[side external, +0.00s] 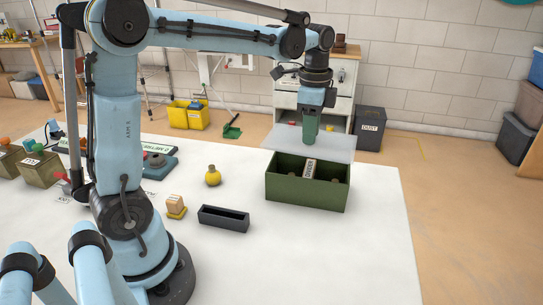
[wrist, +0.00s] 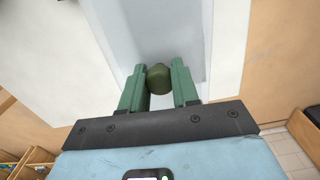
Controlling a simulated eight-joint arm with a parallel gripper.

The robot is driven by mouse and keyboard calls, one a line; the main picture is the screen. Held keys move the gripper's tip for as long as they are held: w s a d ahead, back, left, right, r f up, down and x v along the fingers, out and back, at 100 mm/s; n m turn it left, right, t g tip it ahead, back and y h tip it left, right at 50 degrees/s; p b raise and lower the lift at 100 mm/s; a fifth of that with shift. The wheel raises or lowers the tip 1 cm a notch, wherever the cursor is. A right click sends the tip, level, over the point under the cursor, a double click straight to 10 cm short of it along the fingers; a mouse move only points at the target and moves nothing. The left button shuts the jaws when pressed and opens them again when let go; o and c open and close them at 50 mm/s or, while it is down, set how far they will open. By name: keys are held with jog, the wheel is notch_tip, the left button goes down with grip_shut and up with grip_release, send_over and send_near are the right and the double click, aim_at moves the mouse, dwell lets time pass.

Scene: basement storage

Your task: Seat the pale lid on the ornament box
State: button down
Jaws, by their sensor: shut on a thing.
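The pale lid (side external: 341,147) is a thin, light grey-white panel. It hangs roughly level a little above the dark green ornament box (side external: 305,192) in the side view, over its rear part. The box is open at the top, and a labelled light item (side external: 310,168) and darker items show inside. My gripper (side external: 309,138) is above the lid. In the wrist view the green fingers of my gripper (wrist: 158,90) are shut on the lid's olive knob (wrist: 159,78), with the pale lid (wrist: 172,28) beyond it. The wrist view does not show the box.
A black tray (side external: 223,219), a yellow round bottle (side external: 213,176) and a small wooden block on a yellow base (side external: 176,206) stand left of the box on the white table (side external: 330,255). The table in front of the box is clear. A dust bin (side external: 369,128) stands on the floor behind.

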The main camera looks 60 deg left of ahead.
jog(key=shift+w+a+f+n, duration=0.35)
jog(key=shift+w+a+n, duration=0.15)
jog(key=shift+w, duration=0.15)
jog(key=shift+d+f, duration=0.1)
jog(key=shift+f, duration=2.65)
jog(key=shift+f, duration=0.6)
jog(key=c, duration=0.8)
grip_release()
jog(key=shift+o, duration=0.2)
jog(key=o, duration=0.5)
jog(key=shift+r, duration=3.5)
